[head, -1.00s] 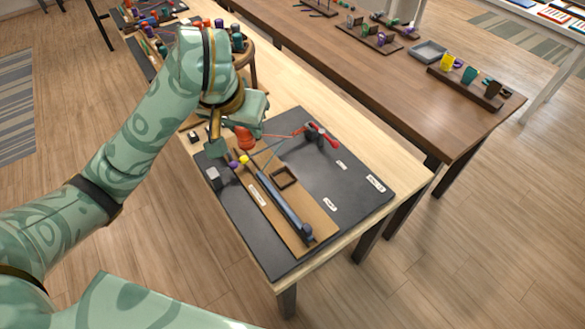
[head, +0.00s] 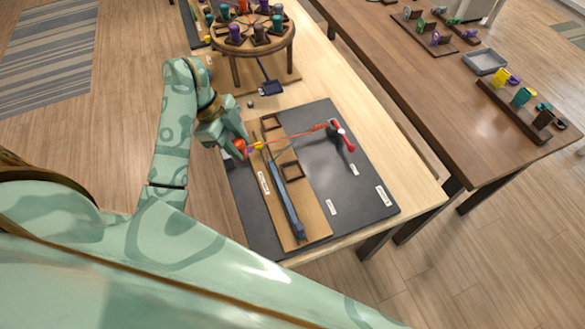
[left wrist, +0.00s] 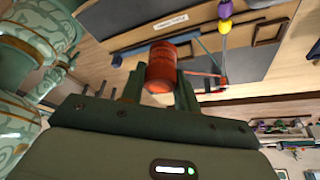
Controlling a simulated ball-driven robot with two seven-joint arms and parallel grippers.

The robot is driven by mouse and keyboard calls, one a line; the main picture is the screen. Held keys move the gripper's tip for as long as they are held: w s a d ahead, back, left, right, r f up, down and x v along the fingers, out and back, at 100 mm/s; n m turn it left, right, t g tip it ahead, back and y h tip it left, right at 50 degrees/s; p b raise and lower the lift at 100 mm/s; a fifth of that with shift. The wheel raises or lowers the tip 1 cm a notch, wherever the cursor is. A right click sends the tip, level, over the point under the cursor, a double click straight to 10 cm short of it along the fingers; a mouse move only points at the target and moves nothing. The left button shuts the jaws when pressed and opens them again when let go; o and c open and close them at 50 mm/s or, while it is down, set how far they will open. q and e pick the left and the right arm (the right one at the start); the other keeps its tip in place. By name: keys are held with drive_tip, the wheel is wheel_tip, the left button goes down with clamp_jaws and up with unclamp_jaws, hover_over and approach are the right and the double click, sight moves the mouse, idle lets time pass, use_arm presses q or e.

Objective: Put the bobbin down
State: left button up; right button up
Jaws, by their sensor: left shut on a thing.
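My left gripper (head: 236,149) is shut on an orange-red bobbin (head: 241,145), over the left edge of the dark mat (head: 349,190). In the left wrist view the bobbin (left wrist: 161,66) sits between the two fingers (left wrist: 157,88). Whether the bobbin touches anything below is unclear. My right gripper is not in view.
A wooden board (head: 311,211) with a long blue bar (head: 284,198) and small dark square frames (head: 291,170) lies on the mat. A round wooden stand (head: 254,43) with several coloured bobbins stands behind. A brown table (head: 440,115) is at the right.

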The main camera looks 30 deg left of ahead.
use_arm(q)
drive_tip(key=shift+s+f, duration=0.1)
drive_tip(key=shift+f, duration=0.25)
drive_tip(key=w+d+f+b, duration=0.9)
drive_tip(key=shift+w+f, duration=0.15)
drive_tip(key=b+x, duration=0.1)
drive_tip(key=x, duration=0.1)
drive_tip(key=shift+a+f+b, duration=0.1)
drive_tip(key=shift+f+b, duration=0.3)
drive_tip(key=shift+f, duration=0.1)
drive_tip(key=shift+w+f, duration=0.15)
drive_tip(key=shift+f, duration=0.2)
drive_tip(key=shift+f+b, duration=0.3)
drive_tip(key=shift+f, duration=0.05)
drive_tip(key=o, duration=0.9)
drive_tip(key=shift+o, duration=0.4)
